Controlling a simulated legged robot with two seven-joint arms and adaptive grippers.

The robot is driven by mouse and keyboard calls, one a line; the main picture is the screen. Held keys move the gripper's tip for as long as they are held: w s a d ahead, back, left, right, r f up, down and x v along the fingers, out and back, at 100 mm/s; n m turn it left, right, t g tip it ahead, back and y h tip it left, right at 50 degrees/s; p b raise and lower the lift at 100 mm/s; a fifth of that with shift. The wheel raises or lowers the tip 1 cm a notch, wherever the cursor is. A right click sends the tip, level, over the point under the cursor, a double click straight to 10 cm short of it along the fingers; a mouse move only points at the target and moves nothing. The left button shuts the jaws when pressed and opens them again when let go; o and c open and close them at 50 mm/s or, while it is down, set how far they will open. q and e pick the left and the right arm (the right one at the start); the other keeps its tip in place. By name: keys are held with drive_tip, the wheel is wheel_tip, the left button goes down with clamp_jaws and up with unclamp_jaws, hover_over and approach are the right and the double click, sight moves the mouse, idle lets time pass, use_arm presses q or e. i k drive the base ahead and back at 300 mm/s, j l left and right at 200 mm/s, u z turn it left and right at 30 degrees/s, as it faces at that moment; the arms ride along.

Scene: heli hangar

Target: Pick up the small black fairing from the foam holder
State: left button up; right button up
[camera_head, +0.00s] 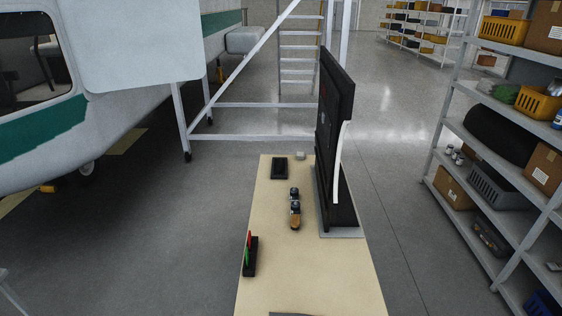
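A tall, thin black panel (336,95) stands upright at the right edge of the wooden table; it looks like the black fairing. A pale curved strip (338,160) runs down its near side. Its lower end meets a dark block (344,208) on a thin grey base (341,232), which may be the foam holder. I cannot tell exactly how the panel sits in it. Neither of my grippers is in view, and nothing is seen touching the panel.
The table (300,276) also bears a black tray (280,168), small dark items (295,207) and a black holder with red and green pieces (250,256). A loaded shelf (470,200) stands right, a helicopter (110,110) left, a ladder frame (260,105) behind. Floor between is clear.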

sight(279, 170)
drive_tip(key=j+z, duration=0.15)
drive_tip(key=j, duration=0.45)
drive_tip(key=k+j+z, duration=0.15)
drive_tip(key=j, duration=0.45)
drive_tip(key=k+j+z, duration=0.1)
drive_tip(key=j, duration=0.5)
drive_tip(key=i+j+z, duration=0.3)
drive_tip(key=j, duration=0.35)
drive_tip(key=i+j+z, duration=0.15)
drive_tip(key=j, duration=0.2)
drive_tip(key=i+j+z, duration=0.15)
drive_tip(key=j, duration=0.2)
drive_tip(key=i+j+z, duration=0.15)
drive_tip(key=j, duration=0.25)
drive_tip(key=i+j+z, duration=0.15)
drive_tip(key=j, duration=0.2)
drive_tip(key=k, duration=0.05)
